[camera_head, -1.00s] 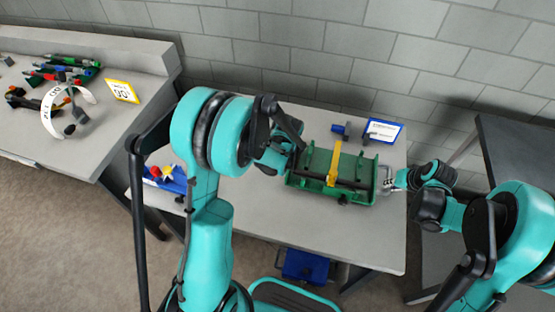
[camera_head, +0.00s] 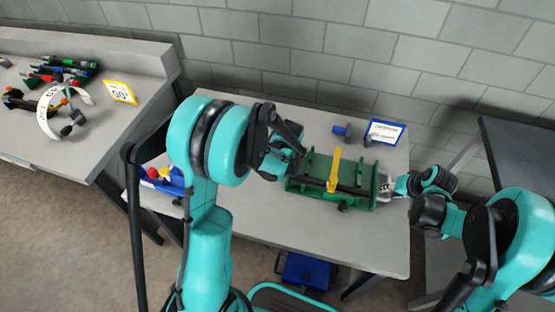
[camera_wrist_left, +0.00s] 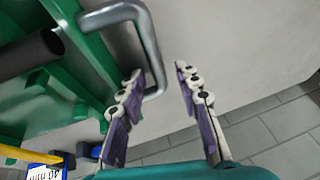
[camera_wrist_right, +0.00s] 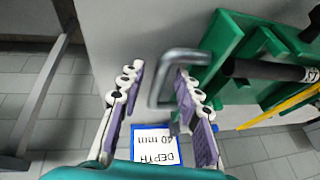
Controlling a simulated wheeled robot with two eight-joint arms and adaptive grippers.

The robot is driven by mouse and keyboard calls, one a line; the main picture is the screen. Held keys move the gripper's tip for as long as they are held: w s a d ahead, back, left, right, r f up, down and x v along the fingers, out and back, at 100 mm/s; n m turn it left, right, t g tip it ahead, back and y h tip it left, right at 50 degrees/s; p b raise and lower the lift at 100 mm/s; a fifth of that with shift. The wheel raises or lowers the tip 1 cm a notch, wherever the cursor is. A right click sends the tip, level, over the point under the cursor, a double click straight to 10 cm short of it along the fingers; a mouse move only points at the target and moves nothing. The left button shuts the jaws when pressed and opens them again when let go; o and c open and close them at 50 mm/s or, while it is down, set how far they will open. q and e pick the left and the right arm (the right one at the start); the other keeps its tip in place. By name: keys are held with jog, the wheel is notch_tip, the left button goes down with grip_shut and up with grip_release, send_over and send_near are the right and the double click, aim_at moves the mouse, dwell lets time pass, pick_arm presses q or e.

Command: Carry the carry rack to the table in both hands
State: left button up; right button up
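The carry rack (camera_head: 357,175) is a green open frame with a dark bar and a yellow upright piece, resting on the grey table (camera_head: 300,230). It has a grey metal handle at each end. My left gripper (camera_wrist_left: 158,105) is open, with one end handle (camera_wrist_left: 150,50) reaching between its fingers; in the head view my arm partly hides it. My right gripper (camera_wrist_right: 158,90) is open around the other handle (camera_wrist_right: 158,82), which lies between its fingers, nearer the right one. The right gripper also shows at the rack's right end in the head view (camera_head: 389,187).
A blue-framed sign (camera_head: 384,132) and a small blue-grey item (camera_head: 342,131) stand behind the rack. Blue holders (camera_head: 165,178) sit at the table's left. A bench (camera_head: 125,65) with tools is at far left. A dark-topped table (camera_head: 520,150) stands right. The table front is clear.

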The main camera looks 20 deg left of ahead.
jog(key=shift+r, duration=0.15)
pick_arm(q)
jog(key=v, duration=1.1)
jog(key=shift+r, duration=0.15)
pick_arm(e)
jog(key=v, duration=1.1)
jog(key=shift+s+r, duration=0.25)
jog(key=shift+r, duration=0.05)
pick_arm(q)
jog(key=shift+s+d, duration=0.1)
pick_arm(e)
jog(key=shift+d, duration=0.15)
